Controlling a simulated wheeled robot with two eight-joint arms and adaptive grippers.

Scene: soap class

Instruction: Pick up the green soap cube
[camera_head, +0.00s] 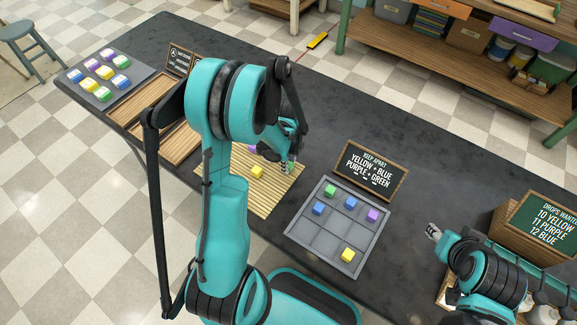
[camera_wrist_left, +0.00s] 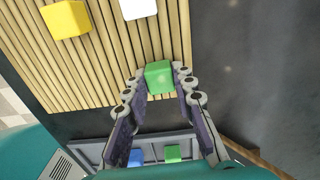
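A green soap cube (camera_wrist_left: 159,77) lies near the edge of the slatted bamboo mat (camera_wrist_left: 95,65) in the left wrist view. My left gripper (camera_wrist_left: 160,80) has its fingers apart, one on each side of this cube; firm contact does not show. In the head view my left gripper (camera_head: 287,167) points down over the right part of the mat (camera_head: 262,200), and the green cube there is hidden by it. Another green cube (camera_head: 330,190) sits in the grey compartment tray (camera_head: 298,228). My right gripper (camera_head: 434,231) is over the table at the right, its finger opening unclear.
A yellow cube (camera_head: 257,173) and a purple cube (camera_head: 252,148) are on the mat. The grey tray also holds blue, purple and yellow cubes. A "keep apart" sign (camera_head: 371,170) stands behind it. A dark tray (camera_head: 90,85) of several cubes is at far left.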

